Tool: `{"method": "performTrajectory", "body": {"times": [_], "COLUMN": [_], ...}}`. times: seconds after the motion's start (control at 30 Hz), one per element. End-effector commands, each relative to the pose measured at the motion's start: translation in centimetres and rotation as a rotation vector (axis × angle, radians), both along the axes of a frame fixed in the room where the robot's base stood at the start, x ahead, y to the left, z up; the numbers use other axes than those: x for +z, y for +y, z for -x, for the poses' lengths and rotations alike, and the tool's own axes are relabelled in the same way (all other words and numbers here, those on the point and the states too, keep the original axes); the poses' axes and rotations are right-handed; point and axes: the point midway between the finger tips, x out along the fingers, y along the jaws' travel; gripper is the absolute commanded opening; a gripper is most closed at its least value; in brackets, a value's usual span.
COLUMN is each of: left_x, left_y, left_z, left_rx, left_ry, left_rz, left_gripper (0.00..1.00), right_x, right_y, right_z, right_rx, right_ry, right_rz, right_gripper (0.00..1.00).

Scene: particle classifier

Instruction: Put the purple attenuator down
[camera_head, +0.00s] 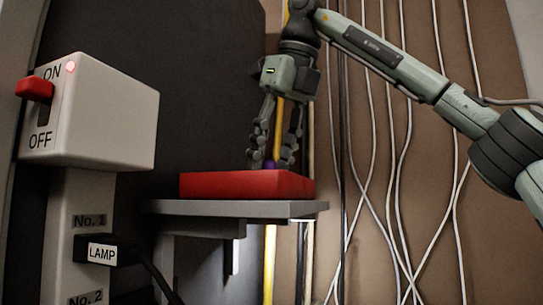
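The purple attenuator (270,165) shows only as a small purple patch low between my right gripper's fingertips, just above the top of a red block (245,185). The fingers hide most of it. I cannot tell whether it touches the block. My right gripper (271,160) points straight down, with a fingertip close on each side of the purple patch, and appears shut on it. The red block lies on a grey shelf (230,208). My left gripper is not in view.
At the left stands a white switch box (105,115) with a red lever (35,88) by ON and a lit red lamp. Below it, a black LAMP plug (101,252) sits at No. 1. A dark panel (180,90) stands behind the shelf. Pale cables hang at the right.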

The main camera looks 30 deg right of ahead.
Motion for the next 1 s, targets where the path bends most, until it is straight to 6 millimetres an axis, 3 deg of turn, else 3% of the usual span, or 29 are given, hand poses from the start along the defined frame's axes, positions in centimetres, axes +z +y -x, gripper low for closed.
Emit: {"method": "performTrajectory", "body": {"times": [0.17,0.27,0.53,0.7,1.0], "left_x": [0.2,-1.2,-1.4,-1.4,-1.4], "left_y": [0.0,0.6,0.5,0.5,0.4], "left_z": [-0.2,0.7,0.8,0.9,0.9], "left_rx": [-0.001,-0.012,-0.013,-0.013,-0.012], "left_ry": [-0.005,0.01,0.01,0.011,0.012], "left_rz": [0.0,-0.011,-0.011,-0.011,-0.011], "left_gripper": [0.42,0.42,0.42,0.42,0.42], "right_x": [0.3,0.8,5.5,6.9,7.6], "right_y": [0.0,0.0,-0.3,-0.4,-0.5], "right_z": [0.0,0.0,2.0,2.5,2.8], "right_rx": [0.0,-0.001,-0.005,-0.001,0.001], "right_ry": [0.0,-0.001,-0.006,0.001,-0.001], "right_rz": [0.0,0.0,0.002,0.002,0.001], "right_gripper": [0.39,0.39,0.39,0.39,0.39]}}
